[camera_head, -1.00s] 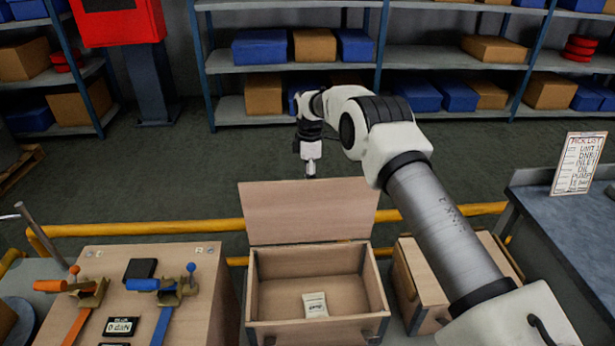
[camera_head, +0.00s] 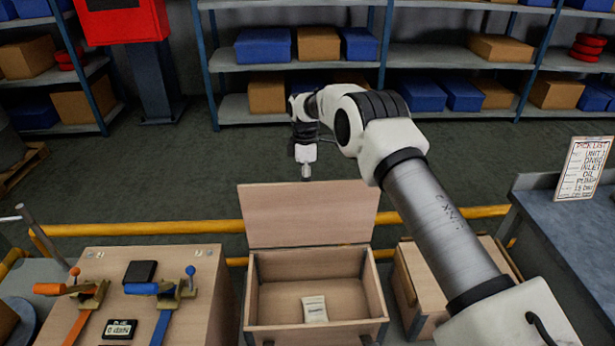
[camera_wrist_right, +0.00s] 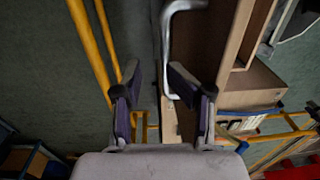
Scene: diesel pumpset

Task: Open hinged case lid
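The wooden case (camera_head: 258,333) stands at the bottom middle of the head view. Its lid (camera_head: 308,212) is raised and stands up along the back edge, tilted backwards. The case interior is visible, with a small pale labelled packet (camera_head: 315,309) on its floor. My right gripper (camera_head: 306,174) hangs behind the lid's top edge, pointing down; in the head view I see no contact with the lid. In the right wrist view its fingers (camera_wrist_right: 157,78) are apart, with nothing gripped between them. My left gripper is not in view.
A wooden bench with orange and blue clamps (camera_head: 165,290) is left of the case. Another wooden box (camera_head: 408,290) is close on the right. A yellow rail (camera_head: 150,228) runs behind. A bent metal bar (camera_wrist_right: 166,50) shows near the right fingers in the wrist view.

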